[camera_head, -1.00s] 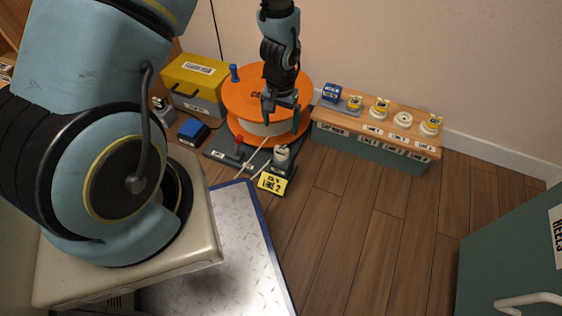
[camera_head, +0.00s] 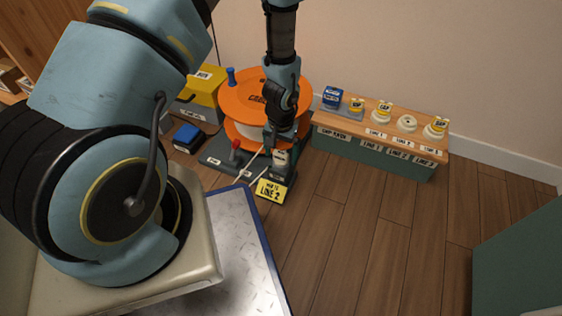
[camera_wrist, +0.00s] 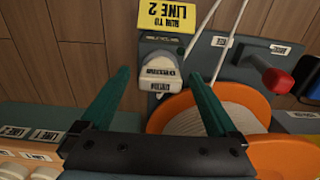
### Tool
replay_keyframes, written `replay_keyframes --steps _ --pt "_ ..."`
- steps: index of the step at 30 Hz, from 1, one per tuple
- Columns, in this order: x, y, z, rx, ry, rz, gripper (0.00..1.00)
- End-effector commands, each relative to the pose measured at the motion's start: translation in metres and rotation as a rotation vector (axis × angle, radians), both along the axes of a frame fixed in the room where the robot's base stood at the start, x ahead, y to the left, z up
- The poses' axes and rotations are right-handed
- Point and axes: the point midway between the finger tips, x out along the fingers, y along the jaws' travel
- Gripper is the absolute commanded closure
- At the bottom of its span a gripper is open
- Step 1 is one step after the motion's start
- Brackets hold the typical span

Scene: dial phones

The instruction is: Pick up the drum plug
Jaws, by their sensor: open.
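A cream plug-like piece (camera_wrist: 158,72), which I take to be the drum plug, sits on a dark stand beside the yellow "RUN TO LINE 2" sign (camera_wrist: 166,15). In the head view the cream piece (camera_head: 280,158) stands in front of the orange cable drum (camera_head: 243,99), partly hidden by my gripper. My gripper (camera_head: 273,138) is open and close to it. In the wrist view the two green fingers of my gripper (camera_wrist: 158,74) lie to either side of the piece, with visible gaps. I cannot tell the remaining height between them.
A red-knobbed lever (camera_head: 235,144) stands on the grey base left of the stand, with white cords running near. A bench with several capped sockets (camera_head: 383,112) is at right. A blue box (camera_head: 190,137) and yellow case (camera_head: 206,85) are at left. The wooden floor in front is clear.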

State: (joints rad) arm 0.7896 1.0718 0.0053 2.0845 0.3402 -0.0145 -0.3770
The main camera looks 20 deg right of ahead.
Motion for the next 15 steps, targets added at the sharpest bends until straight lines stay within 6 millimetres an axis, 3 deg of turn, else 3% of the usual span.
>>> replay_keyframes --steps 6,15 --pt "0.0004 -0.0003 0.0000 -0.001 -0.001 0.000 0.06" --pt "0.0004 -0.0001 0.0001 -0.001 -0.001 0.000 0.40"
